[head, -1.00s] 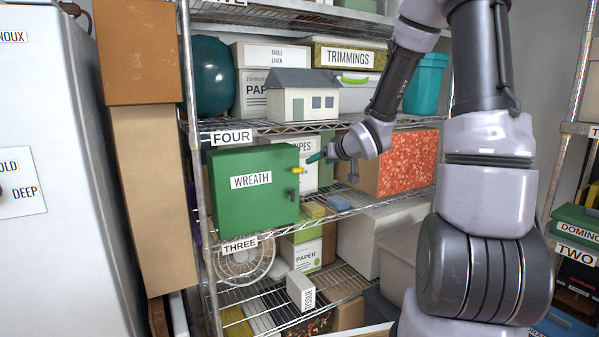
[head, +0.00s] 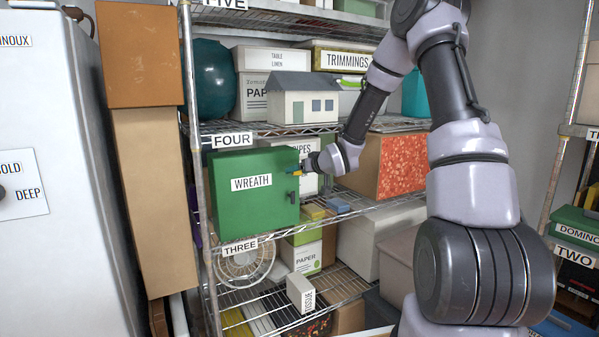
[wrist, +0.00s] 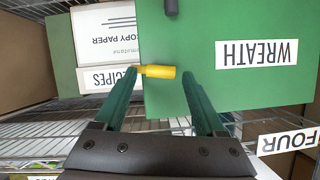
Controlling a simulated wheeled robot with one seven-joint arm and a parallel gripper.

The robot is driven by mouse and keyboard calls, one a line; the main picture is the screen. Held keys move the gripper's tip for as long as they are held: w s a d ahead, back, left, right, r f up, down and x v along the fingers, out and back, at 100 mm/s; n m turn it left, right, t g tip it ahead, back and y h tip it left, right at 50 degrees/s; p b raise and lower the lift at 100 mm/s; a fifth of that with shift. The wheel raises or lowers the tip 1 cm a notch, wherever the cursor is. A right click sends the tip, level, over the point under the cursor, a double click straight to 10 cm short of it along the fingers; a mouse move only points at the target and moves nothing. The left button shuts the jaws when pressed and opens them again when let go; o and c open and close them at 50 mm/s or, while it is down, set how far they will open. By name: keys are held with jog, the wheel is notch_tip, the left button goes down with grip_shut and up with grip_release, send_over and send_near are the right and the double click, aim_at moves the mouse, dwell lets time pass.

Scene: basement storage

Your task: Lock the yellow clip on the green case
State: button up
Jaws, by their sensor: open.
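The green case (head: 228,206), labelled WREATH, stands on the shelf marked THREE. The yellow clip (wrist: 157,71) is at the case's edge and lies crosswise in the wrist view, which shows the case upside down. In the head view the clip is mostly hidden by my gripper (head: 302,168). In the wrist view my gripper (wrist: 159,74) is open, with one green finger on each side of the clip. The left finger is close to the clip's outer end; I cannot tell if they touch. A dark clip (head: 291,196) sits lower on the same case edge.
A white RECIPES box (wrist: 104,78) and a copy paper box (wrist: 105,30) are beside the case. A toy house (head: 303,100) stands on the shelf above. Small yellow and blue items (head: 337,206) lie right of the case. A wire shelf post (head: 200,180) rises at left.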

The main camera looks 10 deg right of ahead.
grip_shut()
jog(key=shift+a+f+n+h, duration=0.15)
jog(key=shift+f+n+h, duration=0.25)
jog(key=shift+n, duration=0.3)
grip_release()
jog(key=shift+s, duration=0.1)
